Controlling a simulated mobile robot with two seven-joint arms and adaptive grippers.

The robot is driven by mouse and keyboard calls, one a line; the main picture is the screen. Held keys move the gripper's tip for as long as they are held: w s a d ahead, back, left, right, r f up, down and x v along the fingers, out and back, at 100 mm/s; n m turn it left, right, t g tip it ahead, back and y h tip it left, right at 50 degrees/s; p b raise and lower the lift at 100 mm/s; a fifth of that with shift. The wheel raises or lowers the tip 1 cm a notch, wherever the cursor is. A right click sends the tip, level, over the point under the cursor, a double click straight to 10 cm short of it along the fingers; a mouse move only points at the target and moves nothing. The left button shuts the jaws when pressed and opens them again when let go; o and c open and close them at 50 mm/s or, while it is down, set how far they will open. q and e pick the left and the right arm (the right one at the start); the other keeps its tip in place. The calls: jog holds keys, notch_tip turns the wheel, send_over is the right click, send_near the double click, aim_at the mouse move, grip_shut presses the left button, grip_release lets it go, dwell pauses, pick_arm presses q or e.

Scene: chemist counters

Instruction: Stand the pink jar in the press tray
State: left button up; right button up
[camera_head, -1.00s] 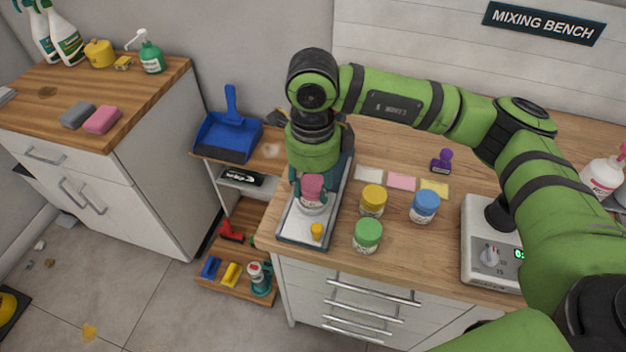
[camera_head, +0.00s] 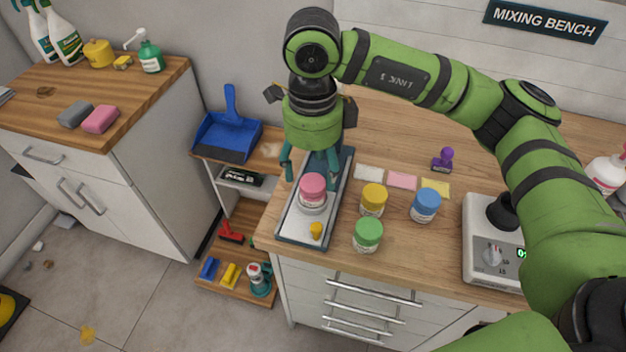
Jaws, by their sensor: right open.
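The pink-lidded jar (camera_head: 312,190) stands upright in the press tray (camera_head: 289,236), a shallow grey tray with a dark rim at the left end of the mixing bench. A small yellow piece (camera_head: 316,230) is at the tray's front end. My right gripper (camera_head: 311,172) is open, its teal fingers spread above and behind the jar. It appears clear of the jar's lid. My left gripper does not show.
Yellow (camera_head: 373,199), blue (camera_head: 425,205) and green (camera_head: 367,236) jars stand right of the tray. Coloured notes (camera_head: 402,181), a purple stamp (camera_head: 442,160) and a scale (camera_head: 484,268) are farther right. A low shelf with a blue dustpan (camera_head: 228,135) is at left.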

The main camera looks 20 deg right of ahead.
aim_at(312, 183)
notch_tip(312, 183, up, 8)
jog(key=b, duration=0.1)
dwell(0.5)
